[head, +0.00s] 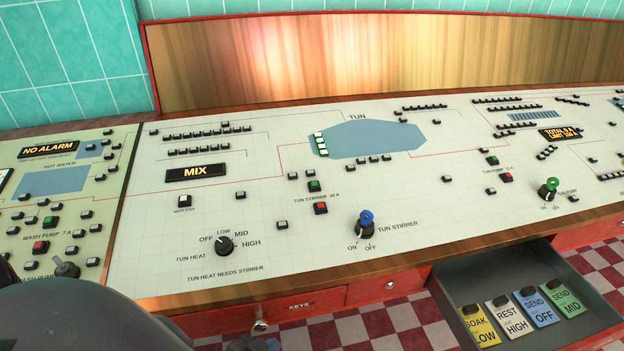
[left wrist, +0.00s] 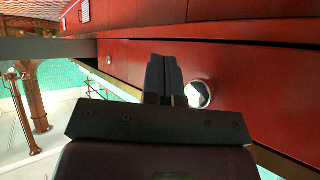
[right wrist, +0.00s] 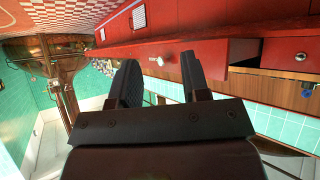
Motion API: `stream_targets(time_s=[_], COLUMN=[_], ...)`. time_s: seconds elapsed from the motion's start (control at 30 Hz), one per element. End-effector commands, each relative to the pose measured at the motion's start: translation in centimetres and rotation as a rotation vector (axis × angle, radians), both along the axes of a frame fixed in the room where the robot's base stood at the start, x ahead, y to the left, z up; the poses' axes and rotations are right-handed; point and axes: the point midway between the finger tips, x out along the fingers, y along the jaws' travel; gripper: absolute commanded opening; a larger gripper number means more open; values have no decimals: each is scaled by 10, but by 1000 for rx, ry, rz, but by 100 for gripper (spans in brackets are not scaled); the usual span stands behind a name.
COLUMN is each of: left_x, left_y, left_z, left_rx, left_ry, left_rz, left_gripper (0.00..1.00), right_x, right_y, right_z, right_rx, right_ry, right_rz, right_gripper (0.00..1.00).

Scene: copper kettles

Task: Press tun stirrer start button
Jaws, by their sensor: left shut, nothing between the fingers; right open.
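My left gripper (left wrist: 165,78) is shut and empty, in front of a red drawer front in the left wrist view, away from the buttons. My right gripper (right wrist: 158,80) is open and empty, near red drawer fronts in the right wrist view.
A tun heat knob (head: 224,245) and a lit MIX display (head: 196,171) are on the panel's left. Another key switch (head: 548,190) with a green-topped key is at right. An open drawer (head: 480,279) holding coloured cards juts out below. The wooden front edge (head: 330,273) borders the panel.

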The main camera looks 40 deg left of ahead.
Motion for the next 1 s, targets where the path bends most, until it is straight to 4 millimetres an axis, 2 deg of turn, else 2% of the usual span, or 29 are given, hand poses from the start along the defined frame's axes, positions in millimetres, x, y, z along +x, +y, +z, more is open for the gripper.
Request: stream_targets(time_s=[0.43,0.57,0.67,1.0], left_x=[0,1,2,-5], left_y=[0,0,1,11], left_z=[0,3,10,52], left_rx=[-1,2,12,85], left_ry=[0,4,30,232], left_rz=[1,-1,0,24], left_gripper=[0,0,0,0], right_x=[-3,0,2,4], right_y=[-1,0,0,-1], right_z=[-1,1,4,12], right_rx=[-1,0,0,0], right_ry=[5,0,-7,-17], right_rz=[-3,-1,0,-2], right_gripper=[43,60,60,60])
